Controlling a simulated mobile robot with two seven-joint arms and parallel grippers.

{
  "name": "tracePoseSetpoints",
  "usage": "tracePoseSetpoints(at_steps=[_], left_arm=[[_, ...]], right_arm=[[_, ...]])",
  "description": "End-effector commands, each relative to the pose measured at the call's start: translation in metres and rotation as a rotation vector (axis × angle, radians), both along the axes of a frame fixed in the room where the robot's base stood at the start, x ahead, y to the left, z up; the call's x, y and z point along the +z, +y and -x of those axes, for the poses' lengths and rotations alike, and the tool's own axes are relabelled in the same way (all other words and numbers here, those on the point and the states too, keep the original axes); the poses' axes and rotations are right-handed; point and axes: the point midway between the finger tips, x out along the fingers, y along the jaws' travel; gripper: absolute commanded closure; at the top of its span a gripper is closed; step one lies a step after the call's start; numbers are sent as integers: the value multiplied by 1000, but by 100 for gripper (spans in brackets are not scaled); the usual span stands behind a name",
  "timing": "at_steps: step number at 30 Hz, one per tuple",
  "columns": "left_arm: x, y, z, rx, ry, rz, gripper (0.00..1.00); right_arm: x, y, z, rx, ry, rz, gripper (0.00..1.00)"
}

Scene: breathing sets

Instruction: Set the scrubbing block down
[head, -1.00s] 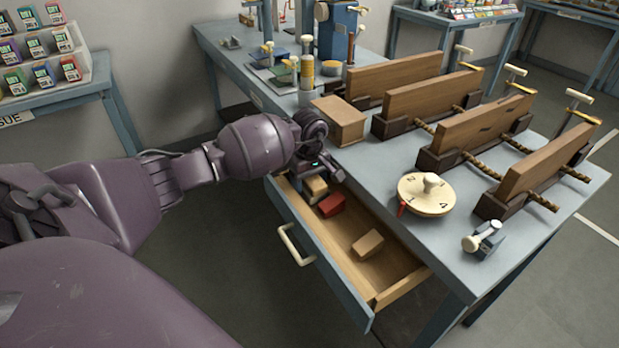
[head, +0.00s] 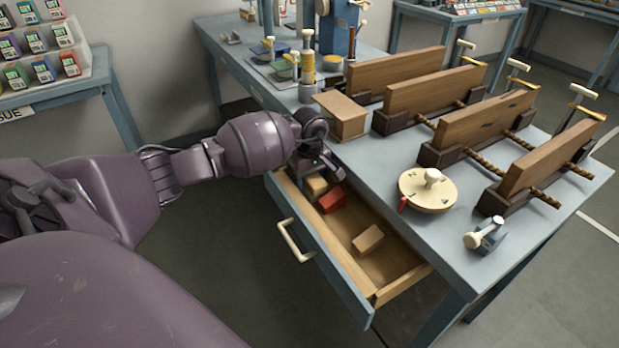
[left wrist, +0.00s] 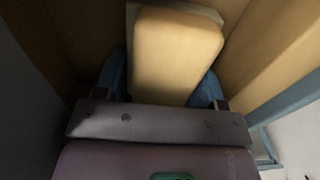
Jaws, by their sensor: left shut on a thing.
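My left gripper (head: 318,174) reaches down into the back of the open drawer (head: 327,262). It is shut on a tan scrubbing block (head: 316,185), which also shows in the left wrist view (left wrist: 175,55) between the blue fingers. There the block has a pale layer along its far and right edges, close to the drawer's wooden walls. I cannot tell whether the block touches the drawer floor. My right gripper is not in view.
In the drawer, a red block (head: 332,199) lies close to the gripper and a tan block (head: 368,239) lies nearer the front. A wooden box (head: 345,117) stands on the bench beside my wrist. Bare drawer floor shows between the loose blocks.

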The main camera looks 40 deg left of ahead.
Motion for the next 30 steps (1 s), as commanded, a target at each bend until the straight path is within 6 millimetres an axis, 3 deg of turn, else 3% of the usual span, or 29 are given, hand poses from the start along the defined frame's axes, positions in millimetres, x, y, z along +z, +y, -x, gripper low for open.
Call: tracePoseSetpoints(at_steps=[4, 5, 11, 27, 30], left_arm=[[-3, 0, 0, 0, 0, 0, 62], [-3, 0, 0, 0, -1, 0, 35], [-2, 0, 0, 0, -1, 0, 7], [-2, 0, -1, 0, -2, 0, 7], [14, 1, -2, -1, -7, -2, 7]], right_arm=[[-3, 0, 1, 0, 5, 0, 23], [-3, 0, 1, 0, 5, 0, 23], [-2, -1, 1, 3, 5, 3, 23], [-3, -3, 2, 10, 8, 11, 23], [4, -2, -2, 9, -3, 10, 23]])
